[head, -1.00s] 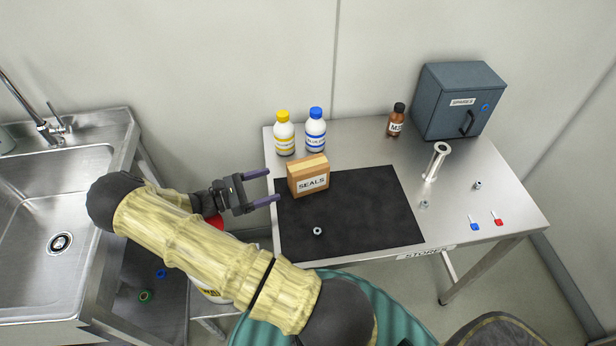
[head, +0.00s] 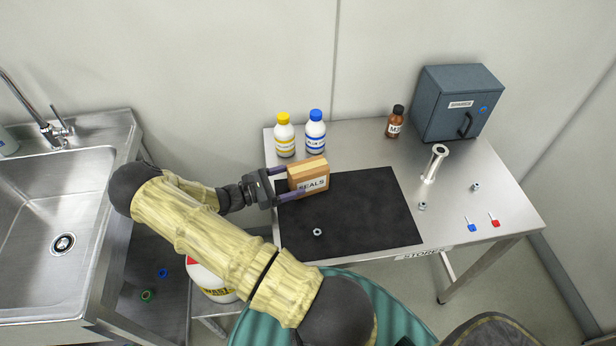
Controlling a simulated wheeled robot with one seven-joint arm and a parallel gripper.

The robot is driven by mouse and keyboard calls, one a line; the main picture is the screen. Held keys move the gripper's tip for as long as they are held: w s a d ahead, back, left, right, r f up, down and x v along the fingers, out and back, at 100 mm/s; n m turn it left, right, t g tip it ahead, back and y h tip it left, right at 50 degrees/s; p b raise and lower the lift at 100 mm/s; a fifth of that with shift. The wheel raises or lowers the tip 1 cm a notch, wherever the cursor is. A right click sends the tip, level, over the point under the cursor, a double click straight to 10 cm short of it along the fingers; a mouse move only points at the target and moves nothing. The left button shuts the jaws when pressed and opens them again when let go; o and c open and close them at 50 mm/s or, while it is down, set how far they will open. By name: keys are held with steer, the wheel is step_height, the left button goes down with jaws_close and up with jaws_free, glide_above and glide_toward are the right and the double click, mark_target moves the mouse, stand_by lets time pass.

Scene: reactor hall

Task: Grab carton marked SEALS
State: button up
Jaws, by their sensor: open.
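The SEALS carton (head: 310,177) is a small brown box with a pale tape strip on top and a white label. It stands upright at the back left of the black mat (head: 370,215) on the steel table. My gripper (head: 284,183) is open and comes at the carton from the left. One finger reaches along the carton's back left and the other crosses its lower front, partly covering the label's left end. The fingertips overlap the carton's left end in the picture; I cannot tell whether they touch it.
A yellow-capped bottle (head: 285,136) and a blue-capped bottle (head: 316,133) stand close behind the carton. A nut (head: 317,232) lies on the mat. A brown bottle (head: 394,122), a grey cabinet (head: 445,108) and a metal flanged tube (head: 434,163) stand to the right. A sink (head: 60,200) is left.

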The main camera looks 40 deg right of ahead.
mark_target(306, 177)
steer(key=p+x, duration=0.1)
steer(key=x, duration=0.3)
steer(key=shift+s+d, duration=0.25)
steer(key=shift+d, duration=0.1)
steer(key=c, duration=1.2)
steer(key=shift+o, duration=0.2)
step_height(306, 177, up, 10)
